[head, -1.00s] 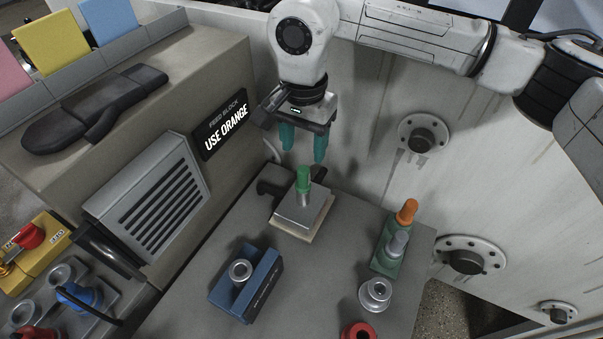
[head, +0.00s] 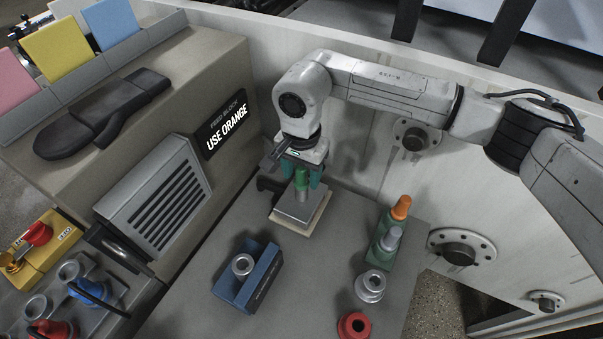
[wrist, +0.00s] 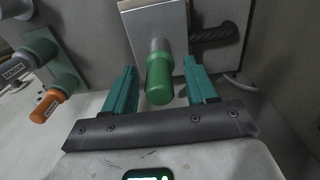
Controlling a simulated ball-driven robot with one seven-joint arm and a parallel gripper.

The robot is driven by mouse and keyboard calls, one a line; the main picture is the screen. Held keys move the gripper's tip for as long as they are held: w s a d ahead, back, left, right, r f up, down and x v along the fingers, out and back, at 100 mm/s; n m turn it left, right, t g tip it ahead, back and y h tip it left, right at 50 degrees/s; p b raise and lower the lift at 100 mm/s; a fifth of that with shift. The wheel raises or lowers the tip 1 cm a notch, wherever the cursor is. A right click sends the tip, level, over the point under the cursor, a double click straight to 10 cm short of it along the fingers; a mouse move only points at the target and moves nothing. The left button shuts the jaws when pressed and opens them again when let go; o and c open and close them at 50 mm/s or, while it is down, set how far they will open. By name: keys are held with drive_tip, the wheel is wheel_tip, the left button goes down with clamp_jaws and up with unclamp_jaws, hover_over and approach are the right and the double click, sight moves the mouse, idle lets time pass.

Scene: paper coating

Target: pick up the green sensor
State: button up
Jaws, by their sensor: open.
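The green sensor (head: 302,178) stands upright on a grey metal block with a pale base (head: 297,212). In the wrist view the green sensor (wrist: 160,80) shows its green cap and a grey metal neck, between the two teal fingers. My gripper (head: 302,172) is open around the upper part of the sensor, with a gap on each side. In the wrist view, the fingers of my gripper (wrist: 162,92) appear apart from the sensor. The lower end of the sensor is hidden in the wrist view.
A green holder (head: 381,246) with an orange-capped sensor (head: 400,208) and a grey-capped sensor (head: 391,238) stands to the right. A blue block (head: 262,282) with a metal ring is in front. A silver ring (head: 369,287) and red ring (head: 354,326) lie nearby. A wall stands behind.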

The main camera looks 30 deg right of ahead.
clamp_jaws()
idle(0.4)
